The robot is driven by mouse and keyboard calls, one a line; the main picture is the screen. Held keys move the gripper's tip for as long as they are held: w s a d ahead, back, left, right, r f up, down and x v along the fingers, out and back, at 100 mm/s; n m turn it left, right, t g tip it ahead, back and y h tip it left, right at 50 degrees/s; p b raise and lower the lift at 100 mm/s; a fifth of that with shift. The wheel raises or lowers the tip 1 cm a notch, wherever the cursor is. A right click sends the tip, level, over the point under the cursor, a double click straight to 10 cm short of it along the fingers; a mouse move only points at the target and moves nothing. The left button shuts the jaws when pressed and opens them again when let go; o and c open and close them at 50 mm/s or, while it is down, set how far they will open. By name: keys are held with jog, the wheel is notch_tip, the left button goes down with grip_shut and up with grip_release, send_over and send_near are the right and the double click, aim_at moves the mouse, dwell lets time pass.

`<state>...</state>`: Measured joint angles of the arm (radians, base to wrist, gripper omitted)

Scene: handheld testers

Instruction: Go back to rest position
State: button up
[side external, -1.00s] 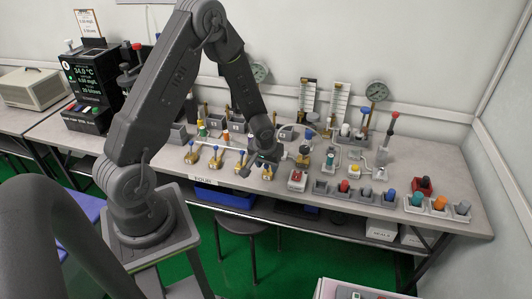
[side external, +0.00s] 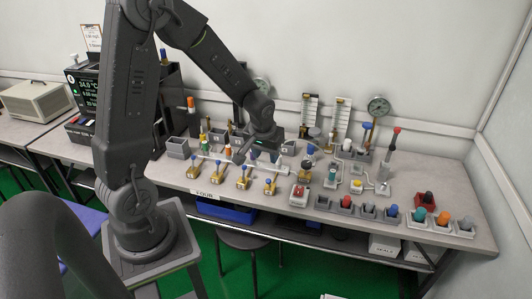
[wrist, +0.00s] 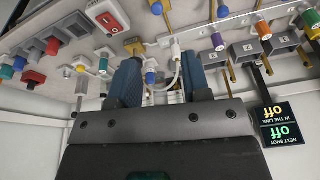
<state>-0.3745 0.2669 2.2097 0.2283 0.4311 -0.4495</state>
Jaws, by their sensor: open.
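My gripper (side external: 240,155) is over the back middle of the bench, behind the row of brass valves with blue tips (side external: 243,177). In the wrist view its two blue-grey fingers (wrist: 158,85) are apart. Nothing shows held between them. A thin white curved tube (wrist: 175,65) is seen in the gap between the fingers, beyond them. In the side external view the fingertips are small and partly lost among the bench parts.
A stool (side external: 245,240) stands below. Air above the bench front is clear.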

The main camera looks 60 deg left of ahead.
jog(key=s+d+r+m+t+h, duration=0.2)
jog(key=s+d+r+m, duration=0.5)
jog(key=s+d+r, duration=0.7)
notch_tip(320, 180, up, 4)
jog(key=shift+s+d+f+t, duration=0.1)
jog(key=shift+s+d+t, duration=0.25)
jog(key=shift+d+t, duration=0.35)
